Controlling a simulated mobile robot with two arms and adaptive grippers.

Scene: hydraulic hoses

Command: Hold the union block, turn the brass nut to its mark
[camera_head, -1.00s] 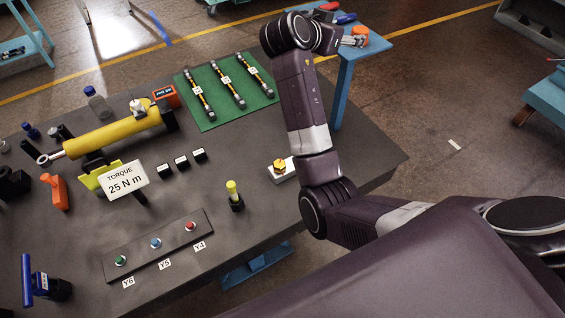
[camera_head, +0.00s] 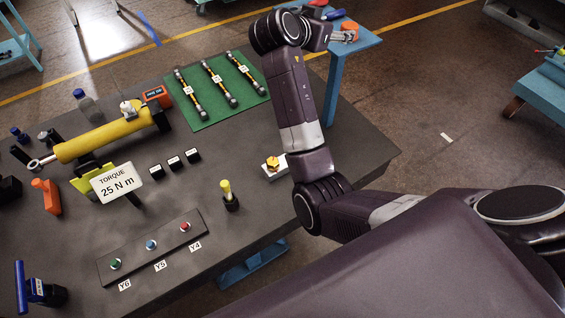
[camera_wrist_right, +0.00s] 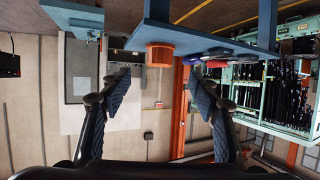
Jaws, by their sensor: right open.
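The brass nut (camera_head: 272,163) sits on a pale block (camera_head: 270,174), which looks like the union block, near the right edge of the dark bench. My right forearm stands just right of it. My right gripper (camera_head: 343,36) is far beyond the block, by the small blue side table. In the right wrist view the right gripper (camera_wrist_right: 160,92) has its two fingers wide apart with nothing between them. Any mark on the nut is too small to tell. My left gripper is not in view.
The dark bench (camera_head: 230,265) holds a yellow cylinder (camera_head: 102,136), a torque sign reading 25 N m (camera_head: 113,183), a button strip (camera_head: 150,246) and several hoses on a green mat (camera_head: 213,112). The blue side table (camera_head: 368,41) carries tools and an orange cylinder (camera_head: 350,26).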

